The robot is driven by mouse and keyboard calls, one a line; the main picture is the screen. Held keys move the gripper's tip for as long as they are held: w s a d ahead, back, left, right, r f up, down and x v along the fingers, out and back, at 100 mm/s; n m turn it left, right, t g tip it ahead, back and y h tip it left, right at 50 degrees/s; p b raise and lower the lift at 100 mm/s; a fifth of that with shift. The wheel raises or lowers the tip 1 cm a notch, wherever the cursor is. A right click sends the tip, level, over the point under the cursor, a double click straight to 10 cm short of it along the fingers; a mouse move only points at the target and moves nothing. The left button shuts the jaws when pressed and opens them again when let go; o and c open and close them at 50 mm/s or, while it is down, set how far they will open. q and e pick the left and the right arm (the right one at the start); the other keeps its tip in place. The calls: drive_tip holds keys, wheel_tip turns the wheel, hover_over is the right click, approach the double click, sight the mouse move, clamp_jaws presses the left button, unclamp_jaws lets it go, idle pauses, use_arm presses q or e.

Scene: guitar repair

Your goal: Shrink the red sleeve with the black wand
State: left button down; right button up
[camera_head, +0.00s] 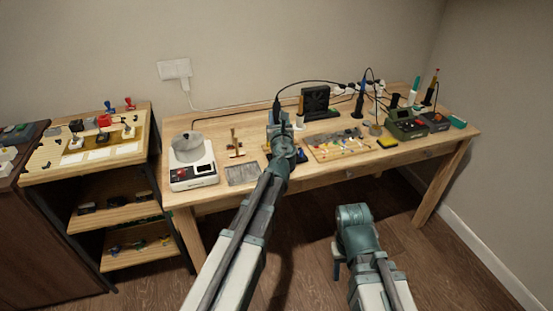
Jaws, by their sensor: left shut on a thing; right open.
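A wooden board (322,155) with several small parts lies just right of this gripper. I cannot make out the red sleeve; it is too small or hidden. My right gripper (338,268) hangs in front of the bench, low and away from everything, open and empty, with its fingers hardly visible.
A white scale-like device (193,178) with a round pot stands at the bench's left. A black fan-like box (315,102) stands behind the board. A blue-handled tool (359,103) stands upright, and green instruments (406,124) sit at right. Shelves (120,212) stand left.

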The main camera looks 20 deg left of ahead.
use_arm(q)
drive_tip(key=shift+r, duration=0.15)
wheel_tip(320, 180, up, 10)
drive_tip(key=p, duration=1)
wheel_tip(320, 180, up, 2)
drive_tip(key=p, duration=0.2)
drive_tip(key=shift+r+p, duration=0.2)
drive_tip(key=shift+p, duration=0.15)
drive_tip(key=shift+f, duration=0.15)
drive_tip(key=shift+s+f, duration=0.1)
